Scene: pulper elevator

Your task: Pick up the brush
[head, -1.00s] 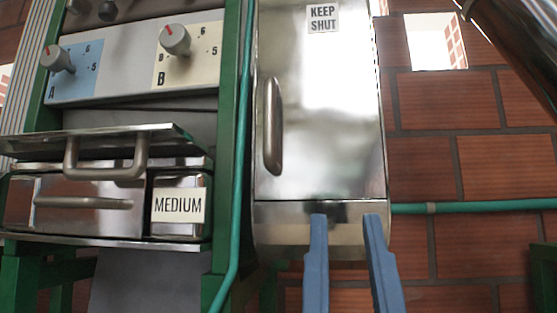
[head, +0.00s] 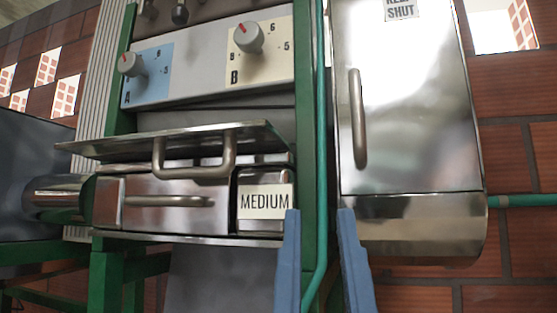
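No brush is visible in the head view. My gripper (head: 316,222) shows at the bottom centre as two blue fingers, spread apart with nothing between them. Its fingertips appear in front of the gap between the drawer unit and the metal cabinet, with a green hose behind them. I cannot tell how far the fingers are from these surfaces.
A metal cabinet (head: 408,120) with a handle and a "SHUT" label is at the right. A drawer unit (head: 165,205) labelled "MEDIUM" (head: 265,202) is at the left, under a panel with knobs A (head: 131,64) and B (head: 249,37). A green pipe (head: 525,201) runs along the brick wall.

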